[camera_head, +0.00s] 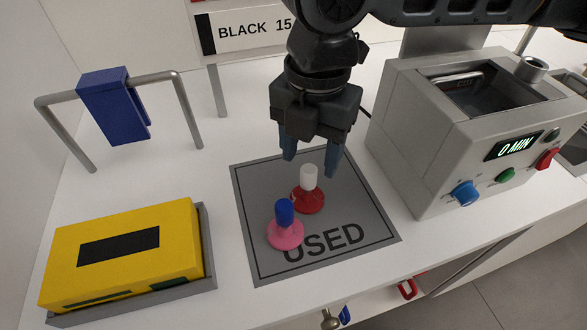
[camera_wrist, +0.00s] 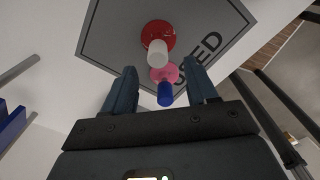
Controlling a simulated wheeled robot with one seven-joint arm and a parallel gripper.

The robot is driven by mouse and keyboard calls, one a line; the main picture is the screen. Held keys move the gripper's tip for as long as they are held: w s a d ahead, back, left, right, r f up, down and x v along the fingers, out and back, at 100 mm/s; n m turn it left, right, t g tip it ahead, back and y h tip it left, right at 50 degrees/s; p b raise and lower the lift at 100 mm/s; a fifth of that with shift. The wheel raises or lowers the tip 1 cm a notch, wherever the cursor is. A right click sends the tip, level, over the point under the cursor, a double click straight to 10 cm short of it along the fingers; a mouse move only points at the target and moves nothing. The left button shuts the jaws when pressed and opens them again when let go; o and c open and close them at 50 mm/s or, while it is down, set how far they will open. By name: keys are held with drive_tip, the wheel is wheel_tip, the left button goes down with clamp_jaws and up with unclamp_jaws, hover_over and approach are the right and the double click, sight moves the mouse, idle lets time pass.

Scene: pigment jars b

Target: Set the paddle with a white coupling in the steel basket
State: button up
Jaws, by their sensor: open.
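The paddle with a white coupling (camera_head: 308,195) has a round red base and stands upright on the grey mat marked USED. It also shows in the wrist view (camera_wrist: 157,46). A pink paddle with a blue coupling (camera_head: 285,229) stands close beside it, nearer the front. My gripper (camera_head: 311,160) is open and empty, pointing down above the mat, with its blue fingertips around and above the white coupling in the head view. The steel basket appears to be the metal insert with a bar handle (camera_head: 457,79) in the tank of the grey machine; its inside is mostly hidden.
The grey machine (camera_head: 410,140) stands right of the mat, with knobs and a display reading 0 MIN. A yellow block (camera_head: 180,225) in a grey tray is front left. A blue clip (camera_head: 108,108) hangs on a metal rail behind it. The mat (camera_head: 250,190) is otherwise clear.

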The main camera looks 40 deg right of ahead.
sight(308, 184)
drive_tip(key=shift+w+d+f, duration=0.1)
drive_tip(key=shift+d+f, duration=0.05)
drive_tip(key=shift+f, duration=0.1)
wheel_tip(308, 184, down, 7)
drive_tip(key=shift+f+p, duration=0.15)
drive_tip(key=shift+p, duration=0.2)
clamp_jaws()
idle(0.4)
